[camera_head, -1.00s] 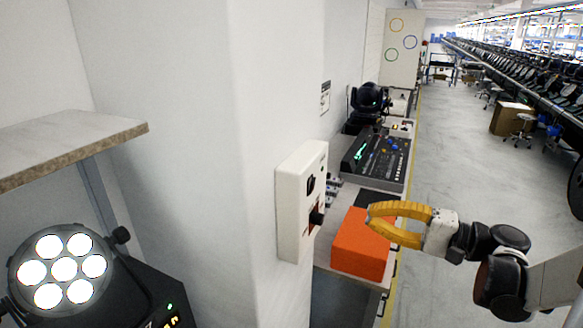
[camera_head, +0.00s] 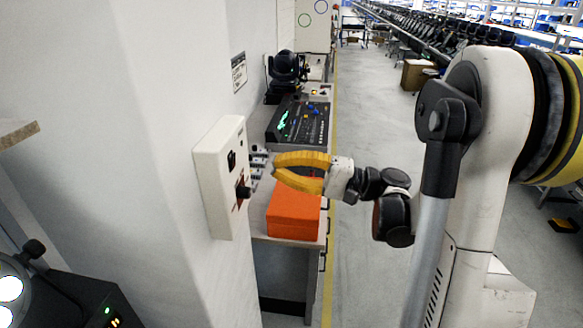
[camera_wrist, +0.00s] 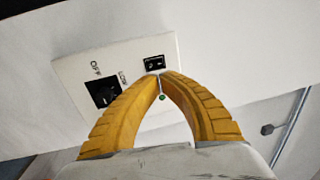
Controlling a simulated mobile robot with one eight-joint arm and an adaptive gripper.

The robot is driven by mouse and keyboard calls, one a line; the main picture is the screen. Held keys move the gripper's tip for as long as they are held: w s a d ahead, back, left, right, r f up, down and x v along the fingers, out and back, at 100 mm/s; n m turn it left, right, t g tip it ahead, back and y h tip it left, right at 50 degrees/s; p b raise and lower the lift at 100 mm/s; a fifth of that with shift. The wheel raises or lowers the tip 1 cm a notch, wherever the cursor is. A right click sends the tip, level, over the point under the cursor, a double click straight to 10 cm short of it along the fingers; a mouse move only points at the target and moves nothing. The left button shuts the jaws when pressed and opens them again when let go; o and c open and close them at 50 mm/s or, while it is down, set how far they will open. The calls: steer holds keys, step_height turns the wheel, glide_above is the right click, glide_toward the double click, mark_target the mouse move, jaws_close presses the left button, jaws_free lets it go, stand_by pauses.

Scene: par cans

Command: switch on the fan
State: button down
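A white control box (camera_head: 217,190) is fixed on the wall corner, with a small black rocker switch (camera_head: 231,160) above and a black knob (camera_head: 243,192) below. In the wrist view, the box (camera_wrist: 133,59) shows the rocker switch (camera_wrist: 154,62) and the dark knob (camera_wrist: 103,91) beside "OFF" and "LOW" lettering. My gripper (camera_head: 275,168) has yellow fingers and is to the right of the box. In the wrist view, my gripper's fingertips (camera_wrist: 160,75) meet, with nothing seen between them, and appear just below the rocker switch. Contact cannot be told. No fan is seen.
An orange box (camera_head: 294,212) sits on the bench below my gripper. A lighting console (camera_head: 300,121) and a black moving-head light (camera_head: 287,72) stand behind it. A lit par can (camera_head: 10,288) is at lower left, near a shelf edge (camera_head: 18,132). The aisle floor is open.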

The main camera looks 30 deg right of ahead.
mark_target(233, 161)
steer(key=x, duration=0.8)
steer(key=shift+a+r, duration=0.1)
